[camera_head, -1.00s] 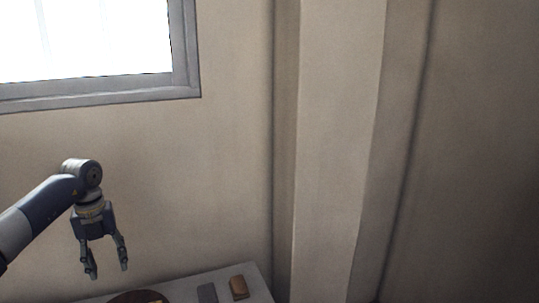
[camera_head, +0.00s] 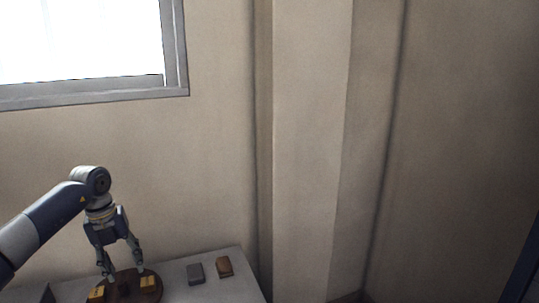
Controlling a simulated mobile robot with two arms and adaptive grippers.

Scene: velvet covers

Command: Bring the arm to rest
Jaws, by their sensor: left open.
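My left arm comes in from the lower left. Its gripper (camera_head: 124,274) points down, with its two fingers apart and nothing seen between them. In the picture the fingertips overlap the far part of a round brown board (camera_head: 127,288). I cannot tell whether they touch it. The board lies on a pale table (camera_head: 215,286) and carries yellow pieces (camera_head: 148,282) and a dark item in the middle. My right gripper is not in view.
A grey block (camera_head: 195,273) and a brown block (camera_head: 224,266) lie on the table right of the board. A wall with a window (camera_head: 80,45) stands behind. A pale pillar (camera_head: 305,150) rises right of the table. A dark blue edge (camera_head: 524,265) shows at far right.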

